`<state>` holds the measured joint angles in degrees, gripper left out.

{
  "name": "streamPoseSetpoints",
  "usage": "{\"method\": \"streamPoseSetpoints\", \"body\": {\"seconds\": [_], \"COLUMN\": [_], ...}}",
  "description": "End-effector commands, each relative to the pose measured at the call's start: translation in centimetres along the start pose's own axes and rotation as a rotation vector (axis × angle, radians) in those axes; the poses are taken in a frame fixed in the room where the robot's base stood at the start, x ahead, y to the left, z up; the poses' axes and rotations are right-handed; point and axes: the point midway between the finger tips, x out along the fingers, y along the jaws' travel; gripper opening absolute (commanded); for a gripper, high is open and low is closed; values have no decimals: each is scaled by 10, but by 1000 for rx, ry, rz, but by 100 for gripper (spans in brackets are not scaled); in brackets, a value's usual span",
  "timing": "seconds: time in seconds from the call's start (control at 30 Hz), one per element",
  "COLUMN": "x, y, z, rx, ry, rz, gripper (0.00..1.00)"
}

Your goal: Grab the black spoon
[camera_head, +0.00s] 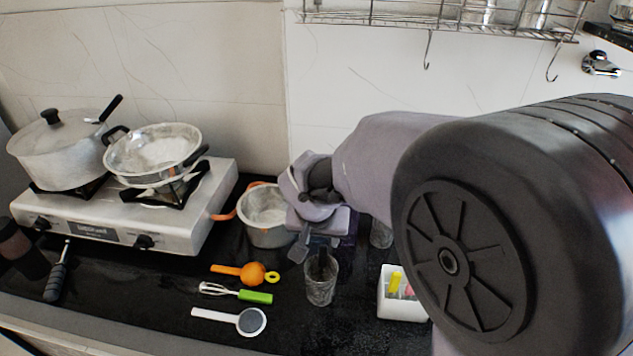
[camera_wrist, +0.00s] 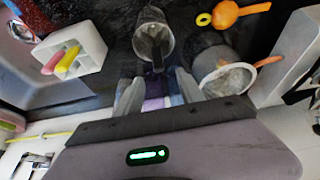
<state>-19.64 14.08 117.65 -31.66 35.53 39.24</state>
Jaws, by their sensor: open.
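A black spoon (camera_head: 322,263) appears to stand in a clear glass (camera_head: 320,288) on the dark counter, its dark handle upward. In the wrist view the handle (camera_wrist: 157,62) points toward the space between my fingers, and the glass (camera_wrist: 153,36) lies just past it. My gripper (camera_head: 312,250) is open and hangs just above and behind the glass. In the wrist view my gripper (camera_wrist: 158,90) has its two grey fingers apart, one on each side of the handle's line. I cannot tell whether the handle is between the fingertips. The spoon's bowl is hard to make out.
A metal pot (camera_head: 264,222) stands left of my gripper. A white holder (camera_head: 402,300) stands right of the glass. An orange squeezer (camera_head: 252,273), green-handled whisk (camera_head: 255,296) and white strainer (camera_head: 250,321) lie left. A stove (camera_head: 150,222) bears two pots.

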Motion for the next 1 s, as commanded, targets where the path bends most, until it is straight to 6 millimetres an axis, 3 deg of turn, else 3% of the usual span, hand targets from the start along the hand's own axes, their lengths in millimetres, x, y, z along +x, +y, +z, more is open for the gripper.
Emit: {"method": "streamPoseSetpoints", "body": {"seconds": [0.03,0.27,0.5,0.7,0.73,0.93,1.0], "x": [16,40,84,85,85,85,85], "y": [1,0,2,2,2,2,2], "z": [2,0,-2,-4,-4,-4,-4], "rx": [1,0,0,1,1,1,1], "ry": [-2,0,-2,1,1,0,0], "rz": [2,0,1,-1,-1,0,0], "gripper": [45,45,45,45,44,4,0]}}
